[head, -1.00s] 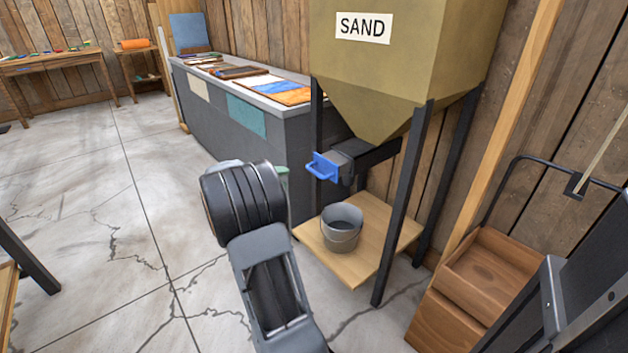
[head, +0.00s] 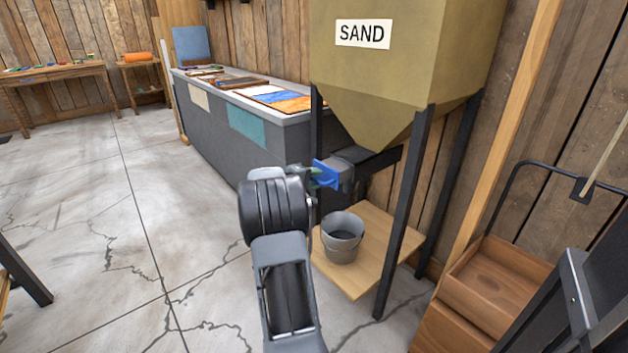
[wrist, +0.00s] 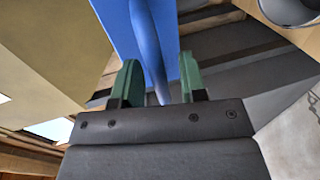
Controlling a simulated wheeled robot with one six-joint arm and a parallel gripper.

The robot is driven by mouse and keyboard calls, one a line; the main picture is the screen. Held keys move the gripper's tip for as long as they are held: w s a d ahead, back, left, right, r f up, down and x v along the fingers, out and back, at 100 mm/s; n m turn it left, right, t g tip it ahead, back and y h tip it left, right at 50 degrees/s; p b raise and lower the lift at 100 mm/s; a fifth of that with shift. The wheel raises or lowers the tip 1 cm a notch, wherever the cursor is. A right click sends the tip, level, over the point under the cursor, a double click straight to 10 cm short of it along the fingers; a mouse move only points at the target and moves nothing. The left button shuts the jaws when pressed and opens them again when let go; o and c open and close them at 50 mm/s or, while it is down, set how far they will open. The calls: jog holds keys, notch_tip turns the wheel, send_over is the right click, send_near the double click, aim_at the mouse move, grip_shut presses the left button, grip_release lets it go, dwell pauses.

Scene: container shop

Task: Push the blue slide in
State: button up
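The blue slide (head: 327,174) sticks out from the dark grey chute under the sand hopper (head: 385,95), its plate facing my arm. In the wrist view the blue slide's plate (wrist: 172,25) is straight ahead and its handle bar runs down between my fingers. My gripper (head: 312,177) is at the slide's handle, with its green fingers partly hidden by my wrist. In the wrist view my gripper (wrist: 160,85) is open, one green finger on each side of the bar, with gaps visible. Whether the palm touches the handle cannot be told.
A grey bucket (head: 342,238) stands on a wooden shelf (head: 384,245) below the chute. Dark hopper legs (head: 404,210) stand close by. A long grey counter (head: 215,125) runs behind my arm. A wooden box cart (head: 497,285) is at right.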

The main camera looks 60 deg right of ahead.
jog(key=shift+c, duration=0.3)
grip_shut()
dwell(0.3)
